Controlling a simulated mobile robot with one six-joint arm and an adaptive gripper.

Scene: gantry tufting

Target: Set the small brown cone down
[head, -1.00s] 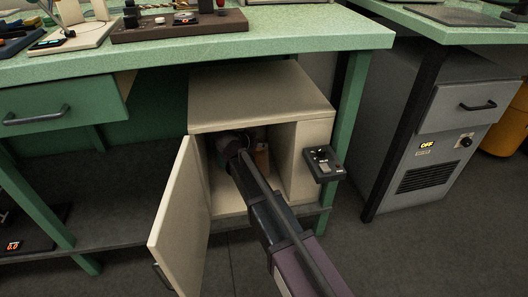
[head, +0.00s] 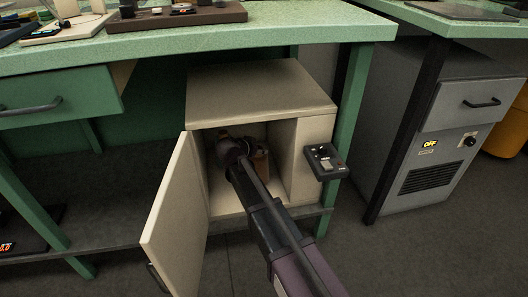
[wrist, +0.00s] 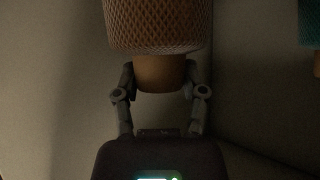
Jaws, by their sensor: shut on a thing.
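In the wrist view, my gripper (wrist: 159,80) is shut on the small brown cone (wrist: 160,72). Its fingers grip it on both sides at the plain tan lower part. A coarse mesh-patterned brown part (wrist: 156,25) rises above and runs out of the top of the picture. In the head view, my arm reaches through the open front of a cream cabinet (head: 262,88), and my wrist hides most of my gripper. The cone's base and what lies under it cannot be made out clearly.
A teal mesh-patterned thing (wrist: 312,22) with a tan end stands at the right edge of the wrist view. The cabinet door (head: 172,215) hangs open at left. A brown thing (head: 262,166) shows beside my wrist inside. A dark control box (head: 326,161) sticks out at right.

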